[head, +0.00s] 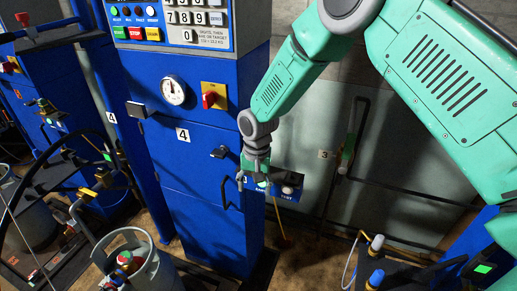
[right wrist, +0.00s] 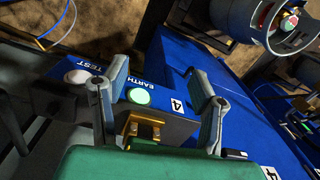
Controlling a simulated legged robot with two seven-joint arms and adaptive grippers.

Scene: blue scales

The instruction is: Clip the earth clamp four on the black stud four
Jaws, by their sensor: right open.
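My right gripper (head: 256,180) is open in front of the blue box on the column's right side, marked EARTH (right wrist: 140,85) and 4. In the right wrist view its fingers (right wrist: 160,80) stand apart with a brass piece on a dark body (right wrist: 145,130) between them. This may be the earth clamp; it does not look gripped. The EARTH lamp (right wrist: 139,96) glows green. A short dark stud-like part (head: 220,152) sticks out of the column near the label 4 (head: 183,135); I cannot tell if it is the black stud. My left gripper is not in view.
A white TEST button (head: 288,190) sits beside the lamp. A yellow cable (head: 279,220) hangs below the box. A gas cylinder (head: 140,265) stands at front left.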

